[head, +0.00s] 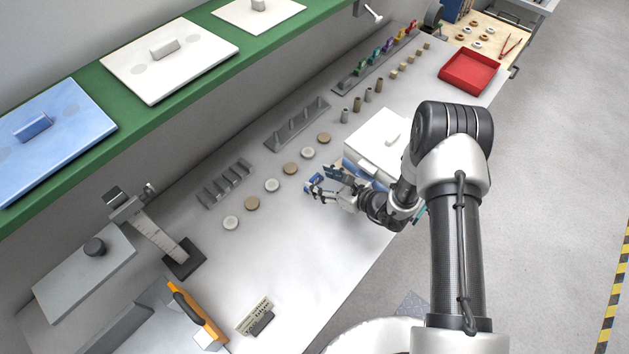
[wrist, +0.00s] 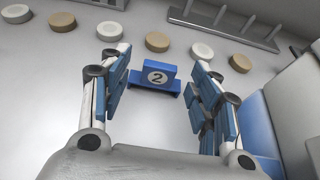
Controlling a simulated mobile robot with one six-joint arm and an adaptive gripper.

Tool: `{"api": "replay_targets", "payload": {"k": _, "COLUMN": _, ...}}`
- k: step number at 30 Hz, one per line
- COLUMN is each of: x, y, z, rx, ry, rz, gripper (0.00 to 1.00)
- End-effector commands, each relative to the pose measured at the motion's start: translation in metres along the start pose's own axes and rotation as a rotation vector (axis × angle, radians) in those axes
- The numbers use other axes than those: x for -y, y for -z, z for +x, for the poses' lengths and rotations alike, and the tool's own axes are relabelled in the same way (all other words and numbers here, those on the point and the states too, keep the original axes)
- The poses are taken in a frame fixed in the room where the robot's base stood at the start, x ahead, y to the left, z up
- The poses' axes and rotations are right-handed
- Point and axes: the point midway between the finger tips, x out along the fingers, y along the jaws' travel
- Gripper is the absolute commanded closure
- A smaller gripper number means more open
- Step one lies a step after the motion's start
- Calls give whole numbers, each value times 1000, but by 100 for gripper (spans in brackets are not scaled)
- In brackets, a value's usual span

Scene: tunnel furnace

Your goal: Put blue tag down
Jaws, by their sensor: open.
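Gaps show between both fingers and the tag. In the head view my gripper (head: 319,183) is low over the bench, beside a white-lidded box. There the tag is hard to tell from the blue finger pads.
A row of white and tan discs (head: 271,185) lies just beyond my gripper, with grey racks (head: 296,124) behind it. The white-lidded box (head: 375,145) stands close to its right. Coloured tags (head: 388,46) and a red tray (head: 469,71) are farther off. The near bench is fairly clear.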

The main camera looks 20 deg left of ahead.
Motion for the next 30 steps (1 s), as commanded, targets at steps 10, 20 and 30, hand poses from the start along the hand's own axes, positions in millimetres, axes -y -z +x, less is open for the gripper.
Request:
{"api": "replay_targets", "payload": {"k": 10, "x": 0, "y": 0, "z": 22, "rx": -2, "ry": 2, "rz": 0, "gripper": 43}}
{"api": "replay_targets", "payload": {"k": 20, "x": 0, "y": 0, "z": 22, "rx": -2, "ry": 2, "rz": -1, "gripper": 59}}
{"api": "replay_targets", "payload": {"k": 30, "x": 0, "y": 0, "z": 22, "rx": -2, "ry": 1, "rz": -1, "gripper": 82}}
